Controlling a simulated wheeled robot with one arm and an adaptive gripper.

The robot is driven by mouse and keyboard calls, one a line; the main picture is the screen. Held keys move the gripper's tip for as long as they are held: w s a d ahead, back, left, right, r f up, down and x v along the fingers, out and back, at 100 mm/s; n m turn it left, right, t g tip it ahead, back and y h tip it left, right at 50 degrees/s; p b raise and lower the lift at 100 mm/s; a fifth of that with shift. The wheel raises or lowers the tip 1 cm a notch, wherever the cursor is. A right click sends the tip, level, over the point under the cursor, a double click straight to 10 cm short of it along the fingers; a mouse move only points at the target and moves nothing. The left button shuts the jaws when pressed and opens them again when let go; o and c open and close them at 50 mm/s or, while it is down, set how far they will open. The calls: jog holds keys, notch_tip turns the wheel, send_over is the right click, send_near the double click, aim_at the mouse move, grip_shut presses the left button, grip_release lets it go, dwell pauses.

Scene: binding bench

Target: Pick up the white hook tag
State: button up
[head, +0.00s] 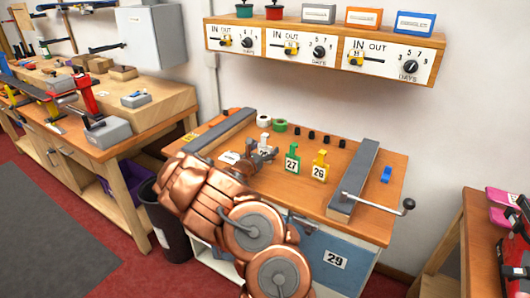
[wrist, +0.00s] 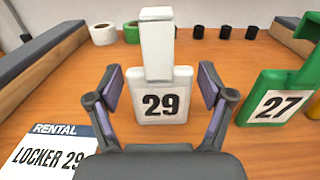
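The white hook tag (wrist: 158,55) stands upright on the wooden bench, its square base marked 29. My gripper (wrist: 161,84) is open, one finger on each side of the tag, with a visible gap on both sides. In the head view my gripper (head: 262,158) is low over the bench and hides most of the tag; a white upper part (head: 264,139) shows behind it. A white card reading "RENTAL LOCKER 29" (wrist: 52,152) lies flat to the left of the gripper.
A green tag marked 27 (wrist: 272,107) stands close on the right, with a yellow tag marked 26 (head: 320,166) beyond. White (wrist: 103,34) and green (wrist: 131,33) rolls and several black pegs are behind. A grey bar (head: 355,178) with a crank edges the right.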

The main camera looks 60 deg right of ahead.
jog(key=c, duration=0.8)
jog(key=shift+o, duration=0.2)
